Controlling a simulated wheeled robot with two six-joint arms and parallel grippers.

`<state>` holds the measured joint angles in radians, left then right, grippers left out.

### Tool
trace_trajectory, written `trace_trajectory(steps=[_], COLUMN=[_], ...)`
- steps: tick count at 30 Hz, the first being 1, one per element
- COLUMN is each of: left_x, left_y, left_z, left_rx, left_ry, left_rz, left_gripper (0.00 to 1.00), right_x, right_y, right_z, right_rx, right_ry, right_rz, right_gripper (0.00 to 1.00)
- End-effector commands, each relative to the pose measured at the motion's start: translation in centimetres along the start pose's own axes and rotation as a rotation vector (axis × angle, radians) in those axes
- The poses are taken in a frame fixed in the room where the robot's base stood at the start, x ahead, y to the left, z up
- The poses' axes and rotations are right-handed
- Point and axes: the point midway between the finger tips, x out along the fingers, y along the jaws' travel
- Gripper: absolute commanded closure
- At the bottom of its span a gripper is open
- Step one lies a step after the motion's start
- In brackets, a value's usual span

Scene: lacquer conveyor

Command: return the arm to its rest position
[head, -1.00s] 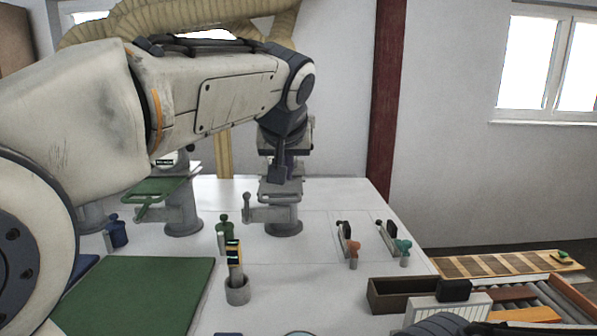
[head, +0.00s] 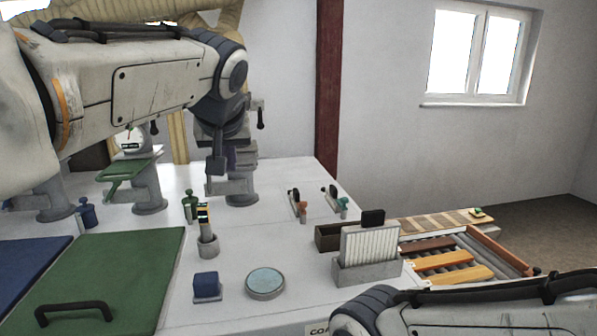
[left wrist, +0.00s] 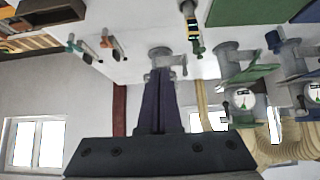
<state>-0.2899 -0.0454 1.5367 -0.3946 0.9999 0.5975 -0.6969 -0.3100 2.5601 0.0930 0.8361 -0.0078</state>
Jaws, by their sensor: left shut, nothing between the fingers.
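My left arm (head: 150,85) comes in from the left across the upper part of the head view. Its left gripper (head: 216,178) points down in front of a grey stand (head: 240,190) at the back of the white table (head: 290,235). The gripper is shut and empty. In the left wrist view the dark fingers (left wrist: 160,85) lie together, with the stand (left wrist: 163,60) beyond their tips. I cannot tell whether they touch it. My right arm (head: 480,312) shows at the lower right; its gripper is out of the picture.
On the table are a green mat (head: 120,270) with a dark handle, a blue block (head: 206,284), a round pale-green disc (head: 265,281), a grey cup (head: 208,246) holding striped sticks, and a rack of white plates (head: 368,250). A roller conveyor (head: 460,262) stands at the right.

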Motion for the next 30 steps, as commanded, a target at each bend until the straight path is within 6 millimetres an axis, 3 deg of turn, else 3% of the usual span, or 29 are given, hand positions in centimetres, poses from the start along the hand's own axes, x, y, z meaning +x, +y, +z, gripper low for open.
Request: trace_trajectory(steps=[11, 17, 23, 26, 30], left_x=[2.0, 3.5, 5.5, 6.6, 7.8], left_y=[1.0, 2.7, 4.4, 5.0, 4.8], left_z=[5.3, 10.7, 19.2, 25.8, 36.3], left_rx=[0.083, 0.173, 0.308, 0.405, 0.558], left_ry=[-0.079, -0.158, -0.273, -0.358, -0.493], left_rz=[0.039, 0.088, 0.159, 0.211, 0.292], left_gripper=[1.0, 1.0, 1.0, 1.0, 1.0], right_x=[1.6, 3.0, 5.2, 6.9, 9.4], right_y=[0.1, 0.2, 0.4, 0.5, 0.7], right_z=[0.1, 0.1, 0.3, 0.4, 0.5], right_rx=[0.001, 0.002, 0.003, 0.005, 0.006], right_ry=[0.0, 0.0, 0.0, 0.0, 0.0], right_rz=[0.0, 0.0, 0.0, 0.0, 0.0], right_gripper=[0.16, 0.16, 0.16, 0.16, 0.16])
